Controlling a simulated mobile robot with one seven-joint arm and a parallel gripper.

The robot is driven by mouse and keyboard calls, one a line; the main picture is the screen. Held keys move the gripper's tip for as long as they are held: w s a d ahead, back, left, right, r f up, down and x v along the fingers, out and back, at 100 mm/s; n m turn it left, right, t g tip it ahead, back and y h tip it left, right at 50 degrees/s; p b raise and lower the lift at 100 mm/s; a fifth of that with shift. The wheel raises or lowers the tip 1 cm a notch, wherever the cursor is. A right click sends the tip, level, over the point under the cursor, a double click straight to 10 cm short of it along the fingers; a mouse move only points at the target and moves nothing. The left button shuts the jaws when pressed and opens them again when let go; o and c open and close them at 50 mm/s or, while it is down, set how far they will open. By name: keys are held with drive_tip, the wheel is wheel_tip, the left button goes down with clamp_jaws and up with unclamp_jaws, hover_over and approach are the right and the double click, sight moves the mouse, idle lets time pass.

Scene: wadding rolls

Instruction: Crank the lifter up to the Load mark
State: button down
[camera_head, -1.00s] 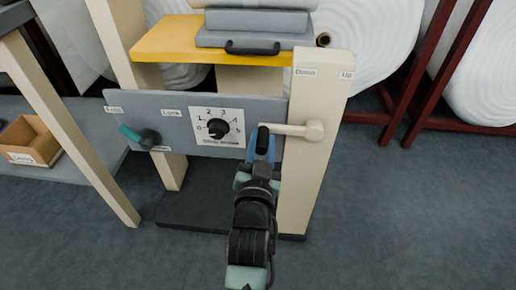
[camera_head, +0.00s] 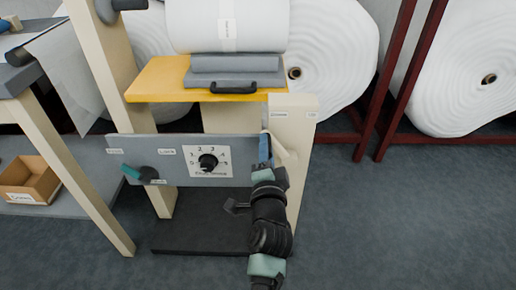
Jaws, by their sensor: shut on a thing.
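The lifter has a yellow platform (camera_head: 160,80) and a cream post (camera_head: 298,125) on its right. The cream crank arm (camera_head: 283,147) is on this post and slants up and left. My gripper (camera_head: 265,149), with blue fingers, is shut on the crank handle, which it mostly hides. A numbered dial (camera_head: 208,162) with a black knob sits on the grey panel (camera_head: 240,182). A teal-ended lever (camera_head: 140,174) is at the panel's left. The post's small labels and the panel's left label are too blurred to read surely, and I cannot make out the Load mark.
Grey cases (camera_head: 235,72) and a white roll (camera_head: 232,25) rest on the platform. Large wadding rolls (camera_head: 440,75) stand behind, by dark red rack posts (camera_head: 387,75). A table leg (camera_head: 85,185) and cardboard box (camera_head: 28,183) are at left. Floor at right is clear.

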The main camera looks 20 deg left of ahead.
drive_tip(key=w+d+f+m, duration=0.1)
drive_tip(key=w+d+m, duration=0.1)
drive_tip(key=d+m, duration=0.6)
drive_tip(key=w+d+f+m, duration=0.1)
drive_tip(key=w+d+m, duration=0.1)
drive_tip(key=d+m, duration=0.6)
wheel_tip(320, 180, down, 8)
drive_tip(key=d+m+b, duration=0.1)
drive_tip(key=m, duration=0.8)
drive_tip(key=shift+w+d+f+m, duration=0.2)
drive_tip(key=shift+w+f+m, duration=0.05)
drive_tip(key=shift+w+m, duration=0.1)
drive_tip(key=shift+f, duration=0.1)
drive_tip(key=c, duration=0.7)
unclamp_jaws()
drive_tip(key=shift+o, duration=0.5)
drive_tip(key=shift+a+r, duration=0.15)
drive_tip(key=shift+r, duration=0.1)
drive_tip(key=p+v, duration=0.5)
drive_tip(key=v, duration=0.8)
